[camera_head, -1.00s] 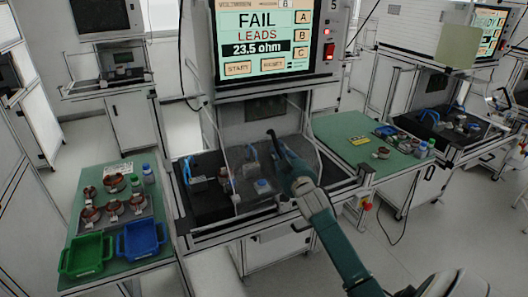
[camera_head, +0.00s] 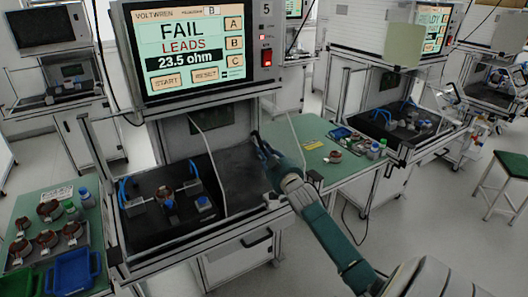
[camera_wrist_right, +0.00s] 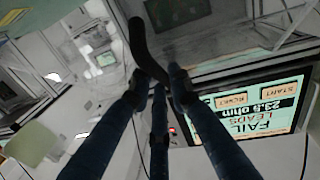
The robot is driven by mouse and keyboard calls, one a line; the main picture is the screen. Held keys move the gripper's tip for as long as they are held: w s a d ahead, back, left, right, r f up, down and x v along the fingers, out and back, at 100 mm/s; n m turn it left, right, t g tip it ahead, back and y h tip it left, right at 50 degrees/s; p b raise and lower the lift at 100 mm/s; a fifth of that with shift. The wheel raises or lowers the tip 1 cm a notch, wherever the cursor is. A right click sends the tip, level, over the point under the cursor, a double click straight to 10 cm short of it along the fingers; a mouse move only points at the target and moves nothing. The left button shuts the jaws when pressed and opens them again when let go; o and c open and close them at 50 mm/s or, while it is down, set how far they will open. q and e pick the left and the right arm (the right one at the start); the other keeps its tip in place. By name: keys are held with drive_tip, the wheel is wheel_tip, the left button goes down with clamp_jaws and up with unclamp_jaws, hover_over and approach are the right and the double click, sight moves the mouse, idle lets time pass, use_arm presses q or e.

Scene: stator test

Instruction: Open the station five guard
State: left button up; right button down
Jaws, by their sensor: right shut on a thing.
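Station five has a screen (camera_head: 195,48) reading FAIL, LEADS, 23.5 ohm, with a 5 at its upper right. Its clear guard (camera_head: 222,165) stands over the right half of the dark station bed. The test fixture (camera_head: 167,197) with blue clamps is left of the guard's left edge and uncovered. My right gripper (camera_head: 264,152) is at the guard's right part, shut on the dark guard handle. In the right wrist view the fingers (camera_wrist_right: 158,88) close around the curved black handle (camera_wrist_right: 143,48). My left gripper is not in view.
A green side table (camera_head: 330,165) right of the station carries a copper part and bottles. At the left stand a tray of copper stators (camera_head: 45,235), a green bin (camera_head: 20,282) and a blue bin (camera_head: 74,270). Another station (camera_head: 395,130) stands at the right.

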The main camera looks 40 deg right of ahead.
drive_tip(key=shift+f, duration=0.15)
drive_tip(key=c, duration=1.6)
unclamp_jaws()
drive_tip(key=shift+s+a, duration=0.15)
drive_tip(key=shift+s, duration=0.05)
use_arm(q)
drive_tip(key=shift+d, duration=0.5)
use_arm(e)
drive_tip(key=v, duration=1.1)
drive_tip(key=shift+s, duration=0.3)
